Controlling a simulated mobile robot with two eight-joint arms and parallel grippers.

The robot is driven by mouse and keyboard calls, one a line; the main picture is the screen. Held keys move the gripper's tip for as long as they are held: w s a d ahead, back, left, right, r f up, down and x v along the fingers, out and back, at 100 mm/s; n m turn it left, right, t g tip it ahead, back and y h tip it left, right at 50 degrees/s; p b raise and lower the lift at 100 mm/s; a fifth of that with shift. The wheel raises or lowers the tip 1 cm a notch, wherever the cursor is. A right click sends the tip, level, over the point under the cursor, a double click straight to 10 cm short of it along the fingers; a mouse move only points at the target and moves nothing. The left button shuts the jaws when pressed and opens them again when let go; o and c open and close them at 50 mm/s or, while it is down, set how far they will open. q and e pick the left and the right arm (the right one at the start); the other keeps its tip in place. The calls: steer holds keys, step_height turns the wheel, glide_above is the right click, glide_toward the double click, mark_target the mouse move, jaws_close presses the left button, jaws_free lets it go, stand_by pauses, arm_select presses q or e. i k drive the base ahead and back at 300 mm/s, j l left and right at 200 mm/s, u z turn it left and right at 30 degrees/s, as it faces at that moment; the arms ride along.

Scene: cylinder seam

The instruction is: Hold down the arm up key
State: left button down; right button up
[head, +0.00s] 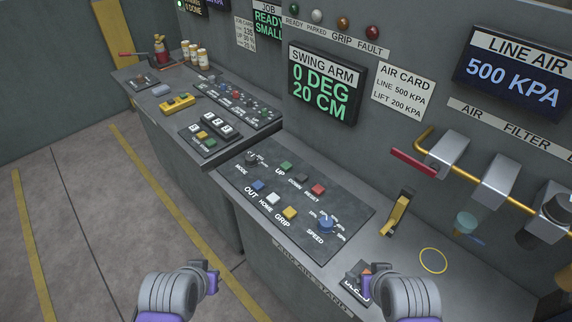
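The arm up key is the green key (286,166) labelled UP, on the dark control panel (335,205) on the nearer bench. A dark DOWN key (302,178) and a red RESET key (318,189) sit beside it. The swing arm screen (322,85) reads 0 DEG, 20 CM. My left gripper (212,279) is low in the view, left of the panel and apart from the keys. My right gripper (372,280) is at the bench's front, over a small dark labelled plate. Neither touches the UP key. Their finger openings are not clear.
Blue OUT (258,185), white HOME (273,198) and yellow GRIP (289,212) keys lie in front of the UP row. A MODE knob (251,159) and blue SPEED knob (326,224) flank them. A yellow lever (400,212) and pipe valves stand right. Above the panel is free.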

mark_target(286, 166)
steer(key=i+j+z, duration=0.1)
steer(key=z, duration=0.85)
steer(key=j+z, duration=1)
steer(key=j, duration=0.65)
steer(key=k+j+z, duration=0.1)
steer(key=j, duration=0.65)
steer(key=k, duration=0.05)
